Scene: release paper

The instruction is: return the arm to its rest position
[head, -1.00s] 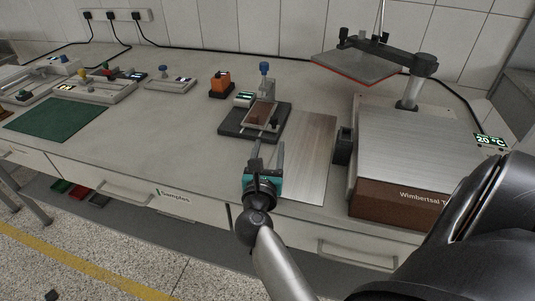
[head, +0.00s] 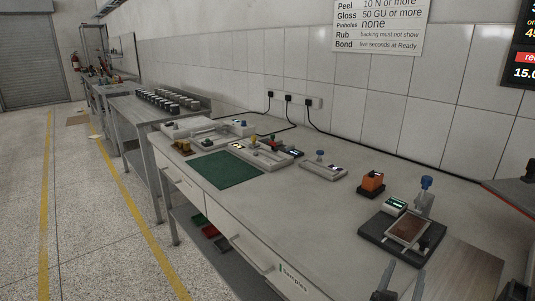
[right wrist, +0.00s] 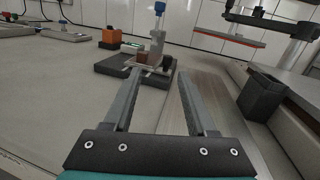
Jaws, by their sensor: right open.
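My right gripper (head: 398,282) shows at the bottom edge of the head view, only its finger ends in sight. In the right wrist view its two fingers (right wrist: 158,95) are apart with nothing between them. They point toward a dark instrument base (right wrist: 112,66) that carries a small brown plate (right wrist: 146,60) and stands beyond the fingertips. In the head view that dark base (head: 375,243) with its brown plate (head: 408,229) lies just beyond the gripper. My left gripper is in neither view.
An orange block device (head: 372,182) stands behind the dark base. A green mat (head: 225,170) and several small instruments lie farther left on the bench. In the wrist view a metal sheet (right wrist: 213,100) lies right of the gripper, with a dark box (right wrist: 262,93) beside it.

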